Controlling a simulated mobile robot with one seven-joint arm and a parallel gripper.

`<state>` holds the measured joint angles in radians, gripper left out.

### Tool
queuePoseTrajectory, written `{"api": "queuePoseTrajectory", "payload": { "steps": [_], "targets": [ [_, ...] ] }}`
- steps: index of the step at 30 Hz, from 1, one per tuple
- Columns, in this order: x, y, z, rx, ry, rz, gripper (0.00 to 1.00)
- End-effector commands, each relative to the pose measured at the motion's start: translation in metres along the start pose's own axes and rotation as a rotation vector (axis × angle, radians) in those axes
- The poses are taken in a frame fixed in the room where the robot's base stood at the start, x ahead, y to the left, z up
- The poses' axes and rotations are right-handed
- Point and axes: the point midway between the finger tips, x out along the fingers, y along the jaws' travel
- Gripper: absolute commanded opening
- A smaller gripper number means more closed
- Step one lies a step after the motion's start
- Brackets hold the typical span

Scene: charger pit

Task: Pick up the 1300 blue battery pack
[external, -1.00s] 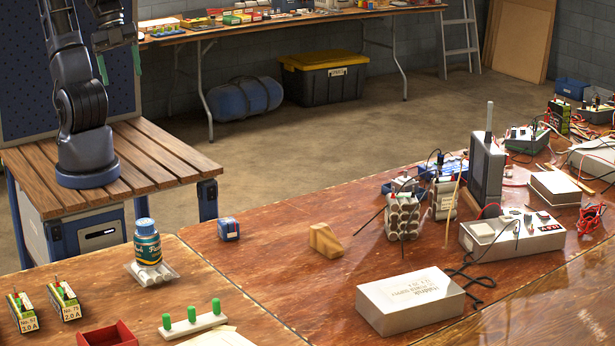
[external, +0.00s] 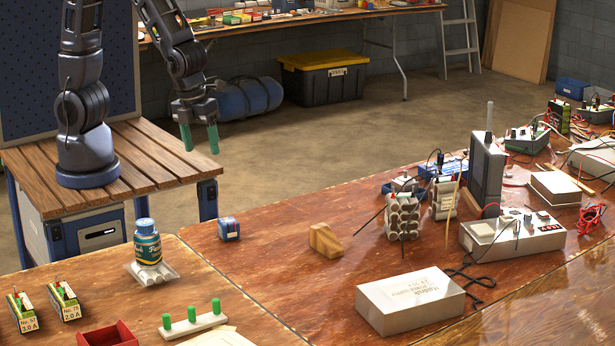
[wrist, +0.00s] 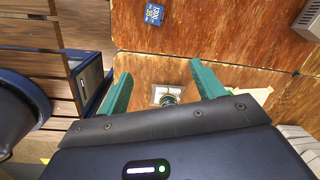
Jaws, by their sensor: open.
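The blue battery pack (external: 229,229) is a small blue block with a pale label on the red-brown table, near its far left edge. In the wrist view the blue pack (wrist: 154,14) lies at the top, with white print that looks like 1300. My gripper (external: 199,138) has two green fingers pointing down and is open and empty. It hangs in the air above and to the left of the pack, well apart from it. In the wrist view my gripper's fingers (wrist: 160,82) are spread wide, with the pack beyond them.
A blue-green bottle (external: 147,243) stands on a white battery holder to the front left of the pack. A wooden wedge (external: 325,240) lies to its right. A white box (external: 410,302) and bundled cells (external: 403,216) are farther right. The table around the pack is clear.

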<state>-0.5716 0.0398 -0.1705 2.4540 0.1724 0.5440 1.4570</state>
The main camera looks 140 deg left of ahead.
Motion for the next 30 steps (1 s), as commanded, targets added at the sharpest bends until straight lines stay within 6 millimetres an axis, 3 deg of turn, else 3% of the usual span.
{"api": "queuePoseTrajectory", "payload": {
  "steps": [3,12,19,30],
  "targets": [
    [0.034,-0.003,0.015,0.113,0.015,0.035,0.67],
    [0.109,-0.004,0.046,0.395,0.078,0.08,0.67],
    [0.135,-0.001,0.056,0.502,0.109,0.084,0.67],
    [0.173,0.003,0.052,0.515,0.114,0.087,0.67]
  ]
}}
